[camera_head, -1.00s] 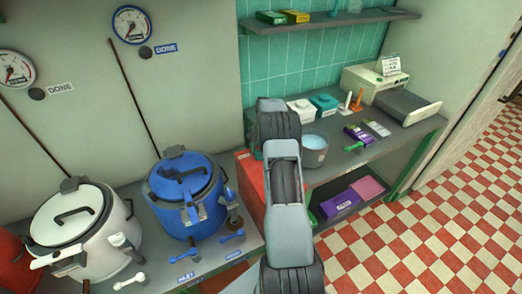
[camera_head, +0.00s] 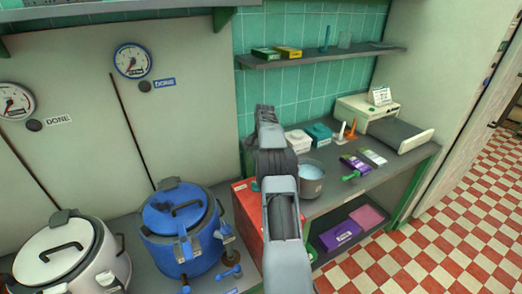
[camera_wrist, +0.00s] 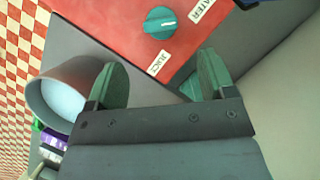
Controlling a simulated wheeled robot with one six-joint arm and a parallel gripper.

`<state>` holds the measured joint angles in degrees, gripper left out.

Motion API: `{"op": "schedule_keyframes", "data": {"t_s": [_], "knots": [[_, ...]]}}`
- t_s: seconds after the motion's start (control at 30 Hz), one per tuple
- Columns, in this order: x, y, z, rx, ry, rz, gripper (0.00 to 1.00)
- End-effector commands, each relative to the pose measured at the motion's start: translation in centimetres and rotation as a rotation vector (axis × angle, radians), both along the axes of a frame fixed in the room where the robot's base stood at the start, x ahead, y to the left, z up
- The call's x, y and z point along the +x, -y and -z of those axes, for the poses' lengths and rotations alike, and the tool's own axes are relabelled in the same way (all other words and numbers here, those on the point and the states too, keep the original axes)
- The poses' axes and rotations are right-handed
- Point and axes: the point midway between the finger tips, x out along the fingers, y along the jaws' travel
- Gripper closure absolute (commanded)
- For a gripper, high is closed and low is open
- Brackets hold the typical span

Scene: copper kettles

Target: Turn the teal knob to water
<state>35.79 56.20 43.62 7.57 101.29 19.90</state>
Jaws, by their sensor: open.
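The teal knob (camera_wrist: 160,22) sits on the face of a red box (camera_wrist: 110,20) in the wrist view. A pale mark on the knob points roughly right in that view, between two white labels. The label ending in "ATER" (camera_wrist: 208,8) is at upper right, and a second label (camera_wrist: 158,62), hard to read, is below the knob. My gripper (camera_wrist: 163,78) is open and empty, its two green fingers spread apart below the knob and not touching it. In the head view, my arm hides part of the red box (camera_head: 243,208), and the fingertips cannot be made out.
A grey pot (camera_head: 312,182) of pale liquid stands right of the red box, and also shows left of my gripper in the wrist view (camera_wrist: 45,90). A blue kettle (camera_head: 160,225) and a white kettle (camera_head: 40,262) stand left. A shelf (camera_head: 320,58) hangs above.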

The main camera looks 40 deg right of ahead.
Motion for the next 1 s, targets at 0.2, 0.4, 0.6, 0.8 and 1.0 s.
{"op": "schedule_keyframes", "data": {"t_s": [0.2, 0.4, 0.6, 0.8, 1.0], "knots": [[0.6, 0.9, -2.7, 0.001, -0.001, 0.0, 0.23], [0.9, 1.3, -3.8, 0.002, -0.001, 0.0, 0.23], [0.9, 1.4, -4.3, 0.002, -0.001, -0.001, 0.23], [0.9, 1.4, -4.3, 0.002, -0.002, 0.0, 0.23], [0.9, 1.4, -4.3, 0.002, -0.001, -0.001, 0.23]]}}
